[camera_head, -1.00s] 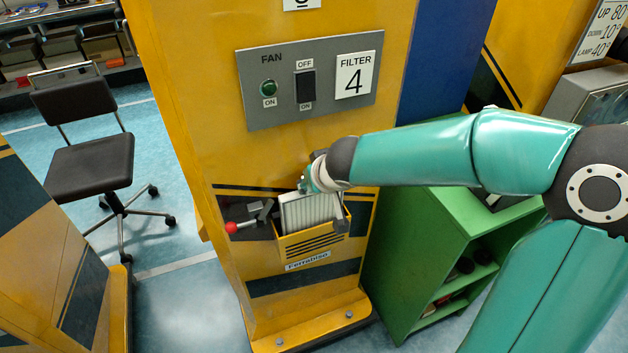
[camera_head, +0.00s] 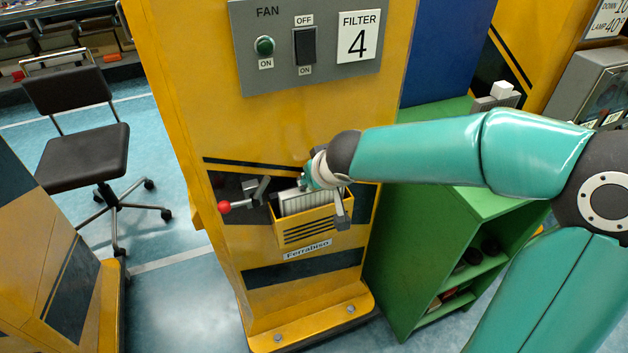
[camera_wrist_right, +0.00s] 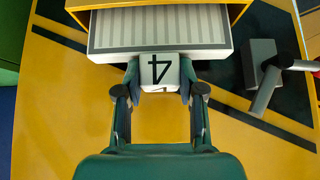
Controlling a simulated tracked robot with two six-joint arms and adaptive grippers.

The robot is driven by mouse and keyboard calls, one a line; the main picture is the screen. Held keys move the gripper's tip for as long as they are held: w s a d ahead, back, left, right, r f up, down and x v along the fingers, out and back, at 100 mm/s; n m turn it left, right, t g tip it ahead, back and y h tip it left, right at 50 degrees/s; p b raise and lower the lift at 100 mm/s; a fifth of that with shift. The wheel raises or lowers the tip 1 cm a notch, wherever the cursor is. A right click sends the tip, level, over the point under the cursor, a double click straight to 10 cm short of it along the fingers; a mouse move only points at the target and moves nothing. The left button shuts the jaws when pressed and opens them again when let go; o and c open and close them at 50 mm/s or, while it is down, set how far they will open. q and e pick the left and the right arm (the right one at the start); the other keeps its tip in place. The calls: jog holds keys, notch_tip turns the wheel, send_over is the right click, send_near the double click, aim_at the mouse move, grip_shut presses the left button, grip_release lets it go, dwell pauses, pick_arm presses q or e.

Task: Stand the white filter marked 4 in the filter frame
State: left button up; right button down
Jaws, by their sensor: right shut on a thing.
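The white filter (camera_head: 308,201) has a pleated grey-striped face and is upright in the yellow slotted filter frame (camera_head: 313,231) on the yellow machine. Its lower part is hidden behind the frame's front wall; its upper part shows above the rim. My right gripper (camera_wrist_right: 160,76) is shut on the filter's white tab marked 4 in the right wrist view, where the filter's pleats (camera_wrist_right: 160,28) enter the yellow frame. In the head view my right gripper (camera_head: 308,181) is above the frame, its fingertips partly hidden. I cannot tell whether the filter touches the bottom. My left gripper is not in view.
A grey clamp lever with a red knob (camera_head: 225,207) is just left of the frame; its grey body shows in the wrist view (camera_wrist_right: 262,70). A grey FAN panel (camera_head: 308,45) with a FILTER 4 label is above. A green shelf (camera_head: 420,250) stands at the right.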

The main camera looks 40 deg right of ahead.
jog(key=shift+f+b, duration=0.3)
jog(key=shift+b, duration=0.1)
dwell(0.4)
jog(key=c, duration=0.6)
grip_release()
jog(key=v, duration=1.2)
jog(key=shift+w, duration=0.1)
